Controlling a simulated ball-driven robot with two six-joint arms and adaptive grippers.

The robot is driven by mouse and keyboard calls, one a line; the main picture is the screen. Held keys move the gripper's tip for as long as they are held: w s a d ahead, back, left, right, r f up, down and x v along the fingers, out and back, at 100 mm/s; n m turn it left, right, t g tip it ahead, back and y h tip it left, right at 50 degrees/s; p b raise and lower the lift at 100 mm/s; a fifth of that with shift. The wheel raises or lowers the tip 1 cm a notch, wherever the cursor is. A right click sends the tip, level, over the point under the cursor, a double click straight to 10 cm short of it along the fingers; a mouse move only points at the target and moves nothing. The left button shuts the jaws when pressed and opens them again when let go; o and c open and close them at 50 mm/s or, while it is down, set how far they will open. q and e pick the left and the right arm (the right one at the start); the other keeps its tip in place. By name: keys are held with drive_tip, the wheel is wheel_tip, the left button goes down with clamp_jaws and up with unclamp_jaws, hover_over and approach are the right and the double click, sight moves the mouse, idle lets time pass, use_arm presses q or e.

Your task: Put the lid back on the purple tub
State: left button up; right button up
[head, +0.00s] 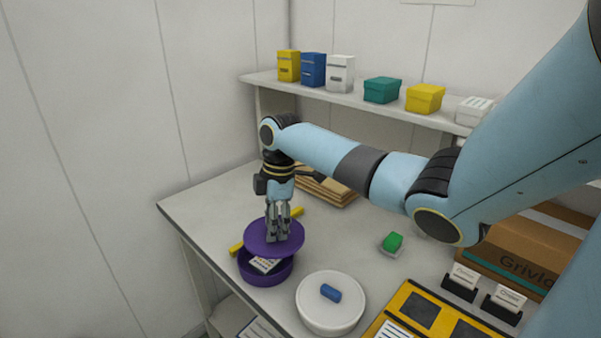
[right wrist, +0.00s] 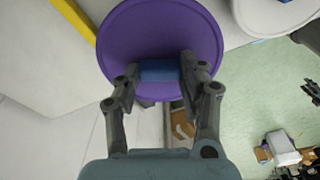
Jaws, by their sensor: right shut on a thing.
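The purple lid (head: 259,238) is a flat disc with a blue handle (right wrist: 160,74). My right gripper (head: 277,238) points down and is shut on this handle. The lid (right wrist: 130,35) fills much of the upper right wrist view. In the head view the purple tub (head: 265,277) stands on the table below the lid. A gap shows at its front, with a pale printed thing visible inside, so the lid is not seated. The lid hides the tub's back part. My left gripper is not in view.
A white round tub (head: 331,318) with a blue-handled lid stands close, to the right. A yellow strip (head: 297,212) lies behind the purple tub. A green item (head: 393,242), a yellow tray (head: 407,296) and a cardboard box (head: 520,255) are further right. A shelf (head: 250,77) with small boxes is behind.

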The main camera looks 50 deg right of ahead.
sight(263, 234)
drive_tip(key=shift+w+a+r+p, duration=0.3)
drive_tip(key=shift+w+a+r, duration=0.4)
drive_tip(key=shift+w+a, duration=0.2)
drive_tip(key=shift+w+f+b, duration=0.1)
drive_tip(key=shift+f+b, duration=0.25)
drive_tip(key=shift+f, duration=0.15)
wheel_tip(263, 234, down, 3)
drive_tip(key=b, duration=0.4)
drive_tip(key=shift+f, duration=0.1)
drive_tip(key=shift+f+b, duration=0.45)
drive_tip(key=shift+f, duration=0.65)
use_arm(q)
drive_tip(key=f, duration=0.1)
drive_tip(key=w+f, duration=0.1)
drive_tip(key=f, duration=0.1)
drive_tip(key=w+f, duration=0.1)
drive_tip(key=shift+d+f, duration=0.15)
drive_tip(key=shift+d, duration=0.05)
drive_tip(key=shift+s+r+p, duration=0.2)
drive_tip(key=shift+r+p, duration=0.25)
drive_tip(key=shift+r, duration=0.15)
use_arm(e)
drive_tip(key=shift+r, duration=0.1)
